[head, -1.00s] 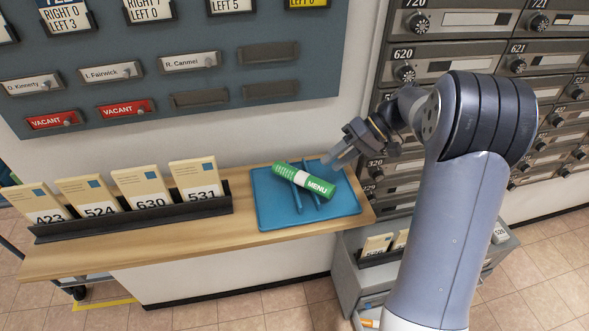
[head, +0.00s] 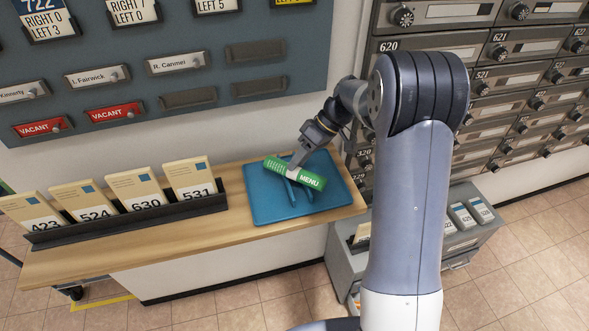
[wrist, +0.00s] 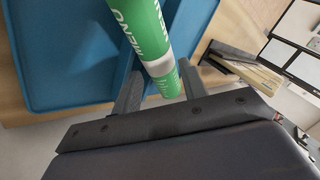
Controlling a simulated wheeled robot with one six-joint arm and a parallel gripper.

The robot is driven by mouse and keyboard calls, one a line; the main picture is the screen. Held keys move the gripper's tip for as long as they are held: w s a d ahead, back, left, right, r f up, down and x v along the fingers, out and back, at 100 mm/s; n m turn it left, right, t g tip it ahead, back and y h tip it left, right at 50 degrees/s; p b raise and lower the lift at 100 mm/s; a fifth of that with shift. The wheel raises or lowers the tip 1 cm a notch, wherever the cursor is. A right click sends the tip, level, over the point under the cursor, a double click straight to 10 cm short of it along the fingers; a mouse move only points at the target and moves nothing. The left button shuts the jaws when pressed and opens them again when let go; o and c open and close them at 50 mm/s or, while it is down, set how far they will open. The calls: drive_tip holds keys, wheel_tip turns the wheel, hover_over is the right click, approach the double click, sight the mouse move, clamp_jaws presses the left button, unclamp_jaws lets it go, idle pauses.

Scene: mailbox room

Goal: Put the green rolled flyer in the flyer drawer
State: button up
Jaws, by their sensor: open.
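The green rolled flyer (head: 308,180) has a pale band and the word MENU on it. It lies across low ridges on the blue tray (head: 262,208), on the wooden shelf. In the wrist view the flyer (wrist: 148,30) passes between the two spread fingers of my gripper (wrist: 160,92), with a finger on each side. The jaws are open and do not clasp it. I cannot make out a drawer marked for flyers.
A black rack (head: 130,218) with several numbered cards stands on the wooden shelf (head: 85,258), left of the tray. A grey cabinet (head: 470,243) with cards stands below right. A wall of grey mailboxes (head: 500,80) is at the right, a name board (head: 180,60) behind.

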drive_tip(key=shift+x, duration=1.3)
drive_tip(key=shift+c, duration=0.5)
drive_tip(key=c, duration=0.6)
drive_tip(key=shift+r, duration=0.1)
drive_tip(key=shift+c, duration=0.2)
wheel_tip(320, 180, up, 10)
drive_tip(key=shift+b, duration=0.8)
